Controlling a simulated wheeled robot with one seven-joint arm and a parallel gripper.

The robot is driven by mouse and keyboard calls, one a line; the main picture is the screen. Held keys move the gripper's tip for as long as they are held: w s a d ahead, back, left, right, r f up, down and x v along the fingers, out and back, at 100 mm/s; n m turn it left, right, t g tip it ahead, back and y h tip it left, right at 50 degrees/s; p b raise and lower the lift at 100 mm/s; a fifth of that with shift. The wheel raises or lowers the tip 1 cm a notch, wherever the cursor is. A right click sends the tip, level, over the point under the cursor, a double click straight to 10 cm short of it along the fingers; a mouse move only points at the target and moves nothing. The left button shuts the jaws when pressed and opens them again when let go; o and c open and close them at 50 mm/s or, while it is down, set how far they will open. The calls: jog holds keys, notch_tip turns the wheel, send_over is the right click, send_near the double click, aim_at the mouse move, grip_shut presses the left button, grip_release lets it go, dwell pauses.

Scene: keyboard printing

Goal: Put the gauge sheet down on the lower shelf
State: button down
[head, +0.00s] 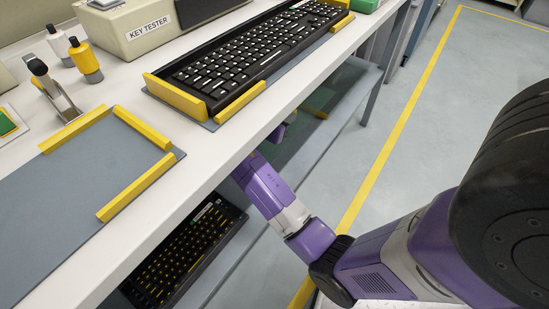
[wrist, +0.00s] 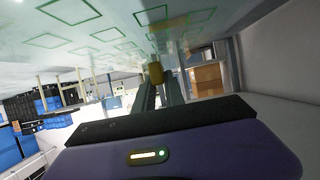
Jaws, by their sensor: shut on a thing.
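The gauge sheet is a clear, pale green sheet with green key outlines; in the wrist view the gauge sheet (wrist: 115,25) spans the top of the picture. My gripper (wrist: 157,78) is shut on the sheet's small yellow grip (wrist: 155,72). In the head view my arm reaches under the bench top, and the bench edge hides my gripper's fingers. Part of the greenish sheet (head: 300,142) shows beyond my arm, over the lower shelf (head: 352,95). I cannot tell whether the sheet touches the shelf.
A keyboard with yellow legends (head: 185,255) lies on the lower shelf, nearer than my arm. Above, the bench top (head: 125,85) holds a black keyboard (head: 250,55) between yellow stops and an empty grey mat (head: 75,195). The bench legs and front edge bound the shelf space.

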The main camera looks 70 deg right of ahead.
aim_at(283, 161)
notch_tip(283, 161, down, 17)
jog(key=b, duration=0.5)
jog(key=shift+r+b, duration=0.1)
jog(key=shift+b, duration=0.3)
jog(key=c, duration=1.4)
grip_release()
jog(key=shift+a+r, duration=0.1)
jog(key=shift+r, duration=0.05)
jog(key=p+v, duration=0.2)
jog(key=v, duration=0.5)
jog(key=shift+a, duration=0.15)
